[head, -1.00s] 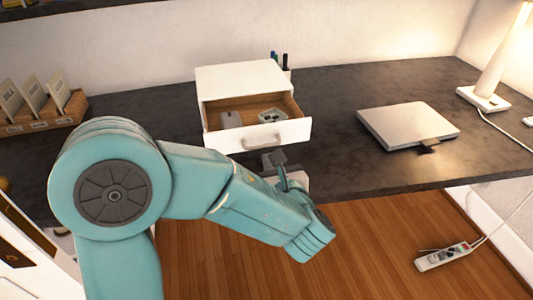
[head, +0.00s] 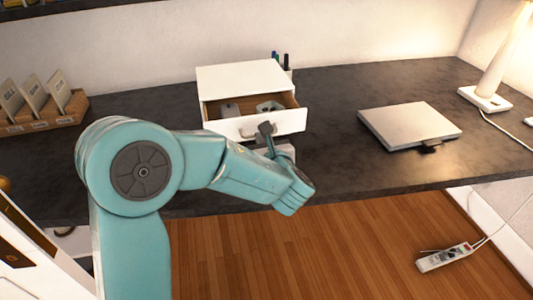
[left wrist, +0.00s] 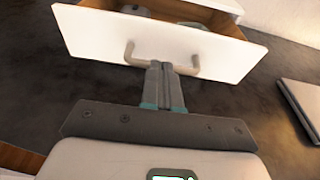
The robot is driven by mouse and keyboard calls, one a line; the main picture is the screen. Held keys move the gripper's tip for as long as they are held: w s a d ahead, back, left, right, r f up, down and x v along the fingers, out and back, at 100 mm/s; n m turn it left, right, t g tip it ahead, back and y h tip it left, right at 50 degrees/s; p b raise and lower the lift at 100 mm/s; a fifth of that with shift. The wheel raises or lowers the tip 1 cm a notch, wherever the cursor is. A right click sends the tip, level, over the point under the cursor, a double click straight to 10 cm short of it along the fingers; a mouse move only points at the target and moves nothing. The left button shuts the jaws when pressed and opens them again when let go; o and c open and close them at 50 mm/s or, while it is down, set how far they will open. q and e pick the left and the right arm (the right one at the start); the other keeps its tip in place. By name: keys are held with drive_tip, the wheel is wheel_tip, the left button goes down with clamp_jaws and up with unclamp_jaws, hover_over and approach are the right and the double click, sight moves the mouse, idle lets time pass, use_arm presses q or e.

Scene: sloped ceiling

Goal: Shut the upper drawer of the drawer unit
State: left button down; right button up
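The white drawer unit (head: 242,77) stands on the dark desk. Its upper drawer (head: 285,122) is partly open, with a wooden inside and a curved handle on its front. The drawer front also shows in the left wrist view (left wrist: 90,35), with the handle (left wrist: 195,68). My left gripper (head: 266,128) is in front of the drawer front. In the left wrist view its fingers (left wrist: 160,66) are together, at the middle of the handle and covering part of it. I cannot tell whether they touch the handle or the front. My right gripper is not in view.
Small items, including a grey box (head: 231,110), lie in the drawer. Pens (head: 281,60) stand behind the unit. A closed laptop-like slab (head: 408,124) lies to the right, a lamp (head: 490,95) beyond it. A card holder (head: 45,112) stands at left. Desk between unit and slab is clear.

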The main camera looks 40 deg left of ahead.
sight(255, 121)
use_arm(q)
drive_tip(key=x, duration=0.3)
drive_tip(key=r+x, duration=0.1)
drive_tip(key=x, duration=0.2)
drive_tip(key=r+x, duration=0.1)
drive_tip(key=x, duration=0.2)
drive_tip(key=shift+w+a+f, duration=0.1)
drive_tip(key=shift+w+a, duration=0.25)
drive_tip(key=shift+a, duration=0.1)
